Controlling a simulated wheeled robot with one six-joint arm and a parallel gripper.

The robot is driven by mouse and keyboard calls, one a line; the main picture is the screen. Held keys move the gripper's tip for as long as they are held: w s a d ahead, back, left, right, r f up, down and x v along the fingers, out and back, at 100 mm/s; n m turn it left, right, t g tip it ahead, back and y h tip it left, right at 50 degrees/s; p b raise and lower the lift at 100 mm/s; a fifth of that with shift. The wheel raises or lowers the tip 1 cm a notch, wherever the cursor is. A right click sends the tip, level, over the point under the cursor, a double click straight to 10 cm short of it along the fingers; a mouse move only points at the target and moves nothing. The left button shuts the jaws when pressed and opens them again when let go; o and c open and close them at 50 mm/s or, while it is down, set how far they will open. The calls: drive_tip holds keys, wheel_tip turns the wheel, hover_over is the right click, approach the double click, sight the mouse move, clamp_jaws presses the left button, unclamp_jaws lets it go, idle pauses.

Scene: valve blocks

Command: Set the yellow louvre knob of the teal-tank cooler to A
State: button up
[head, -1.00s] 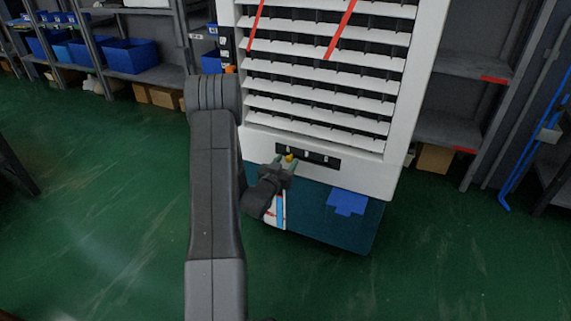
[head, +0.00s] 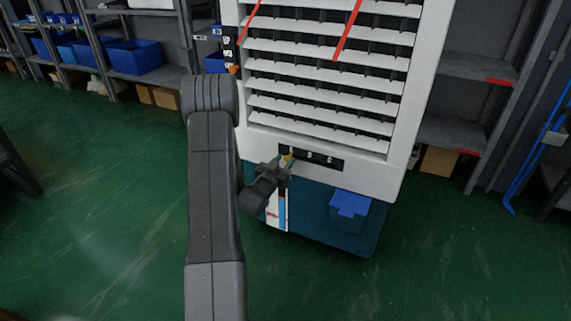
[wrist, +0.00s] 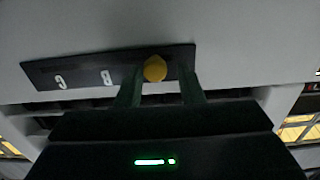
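The white cooler (head: 375,172) with a teal tank (head: 312,215) stands ahead. A black strip (head: 318,161) below its louvres carries white letters. The yellow knob (head: 286,158) is at the strip's left end in the head view. In the wrist view the strip appears upside down, with C (wrist: 61,82) and B (wrist: 106,77) left of the knob (wrist: 155,68). No A is readable there. My gripper (wrist: 160,82) has its two fingers on either side of the knob, with visible gaps. It looks open. The contact depth is unclear.
White louvre slats (head: 320,100) with red ribbons (head: 348,28) fill the cooler front above the strip. Grey shelves with blue bins (head: 135,56) stand behind left, and more shelving (head: 470,95) stands at right. The green floor in front is clear.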

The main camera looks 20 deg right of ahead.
drive_tip(key=shift+o, duration=0.7)
drive_tip(key=shift+a, duration=0.1)
drive_tip(key=p+v, duration=0.2)
drive_tip(key=v, duration=1.1)
drive_tip(key=shift+s+a, duration=0.25)
drive_tip(key=shift+a, duration=0.05)
